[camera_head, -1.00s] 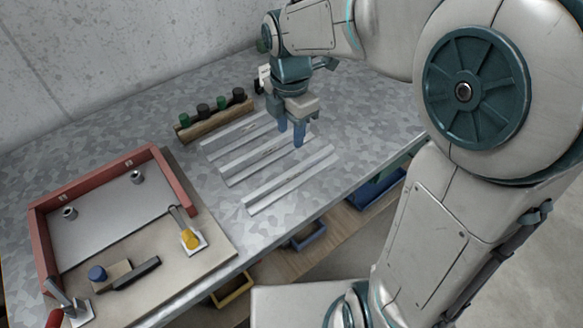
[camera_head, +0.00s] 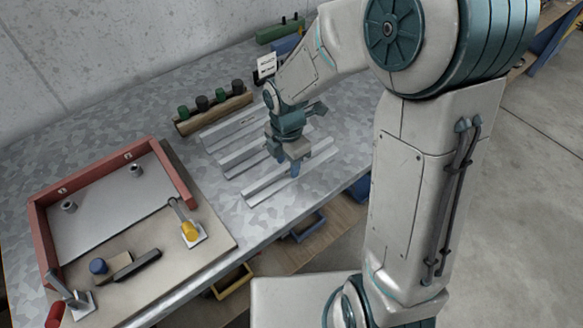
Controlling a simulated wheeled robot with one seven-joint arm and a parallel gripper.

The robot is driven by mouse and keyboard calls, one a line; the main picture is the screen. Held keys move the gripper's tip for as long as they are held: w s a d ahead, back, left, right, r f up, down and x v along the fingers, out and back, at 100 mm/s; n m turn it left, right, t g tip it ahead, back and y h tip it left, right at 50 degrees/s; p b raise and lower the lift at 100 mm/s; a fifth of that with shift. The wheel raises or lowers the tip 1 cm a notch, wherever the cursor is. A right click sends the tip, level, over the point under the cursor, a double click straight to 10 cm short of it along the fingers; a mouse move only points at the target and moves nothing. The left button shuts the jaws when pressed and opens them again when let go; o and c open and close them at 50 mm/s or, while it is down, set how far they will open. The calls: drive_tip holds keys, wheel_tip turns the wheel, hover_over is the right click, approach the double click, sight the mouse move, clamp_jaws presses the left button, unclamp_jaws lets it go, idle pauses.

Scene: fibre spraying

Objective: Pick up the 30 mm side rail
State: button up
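Several pale grey metal rails lie side by side on the galvanised bench top. The front rail (camera_head: 268,188) is the one nearest the bench's front edge, the middle rail (camera_head: 240,160) lies behind it, and the back rail (camera_head: 228,128) is farthest. I cannot read any size marks, so I cannot tell which is the 30 mm side rail. My gripper (camera_head: 291,168) points down over the right part of the front rail, its blue fingertips close to it. The fingers overlap in this view, so their gap and any contact are hidden.
A wooden block (camera_head: 214,112) with green and dark knobs stands behind the rails. A fixture board (camera_head: 215,235) with a red frame (camera_head: 40,235), clamps and a yellow-tipped toggle is at left. A small white sign (camera_head: 267,66) stands at the back. Bins sit below the bench edge.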

drive_tip(key=shift+f, duration=0.1)
clamp_jaws()
